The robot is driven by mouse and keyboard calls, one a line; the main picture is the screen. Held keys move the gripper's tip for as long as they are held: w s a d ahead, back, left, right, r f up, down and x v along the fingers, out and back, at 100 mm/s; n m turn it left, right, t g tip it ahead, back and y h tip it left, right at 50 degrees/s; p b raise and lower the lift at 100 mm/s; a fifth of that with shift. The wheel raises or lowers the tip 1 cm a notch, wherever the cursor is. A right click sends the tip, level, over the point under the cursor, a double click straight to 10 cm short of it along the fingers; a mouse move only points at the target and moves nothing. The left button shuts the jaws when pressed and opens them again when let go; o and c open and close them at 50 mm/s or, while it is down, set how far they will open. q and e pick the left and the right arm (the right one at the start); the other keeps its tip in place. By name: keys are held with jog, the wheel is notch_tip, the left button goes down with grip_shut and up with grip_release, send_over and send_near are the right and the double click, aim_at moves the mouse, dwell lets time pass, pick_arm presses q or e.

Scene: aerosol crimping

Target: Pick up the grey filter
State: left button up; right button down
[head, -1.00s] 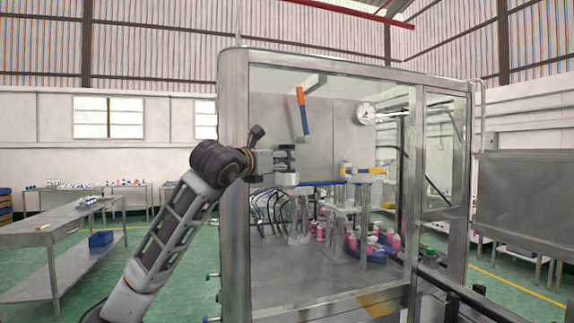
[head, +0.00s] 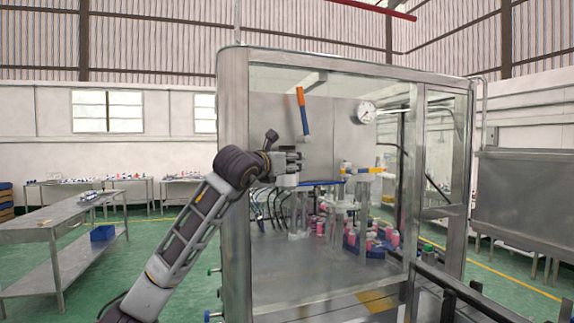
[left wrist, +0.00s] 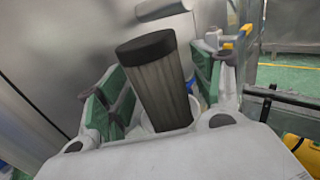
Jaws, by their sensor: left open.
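The grey filter (left wrist: 160,92) is a ribbed cylinder with a black cap, upright but slightly tilted in the left wrist view. Its lower end is in or behind a pale round cup (left wrist: 150,126). My left gripper (left wrist: 158,88) is open, with one green-padded finger on each side of the filter; contact cannot be told. In the head view my left gripper (head: 291,161) is at the machine's upper left, above a pale round housing (head: 286,180). The filter cannot be made out clearly there. My right gripper is not in view.
The glazed machine cabinet (head: 232,190) stands around the work area. A lever with an orange handle (head: 301,97) is above my gripper, with a pressure gauge (head: 366,112) to its right. Pink cans (head: 375,240) stand lower inside. A steel table (head: 40,228) is at left.

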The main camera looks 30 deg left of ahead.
aim_at(283, 149)
pick_arm(q)
jog(key=shift+c, duration=0.2)
jog(key=c, duration=1.1)
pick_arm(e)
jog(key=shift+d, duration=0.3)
pick_arm(q)
jog(key=shift+r, duration=0.15)
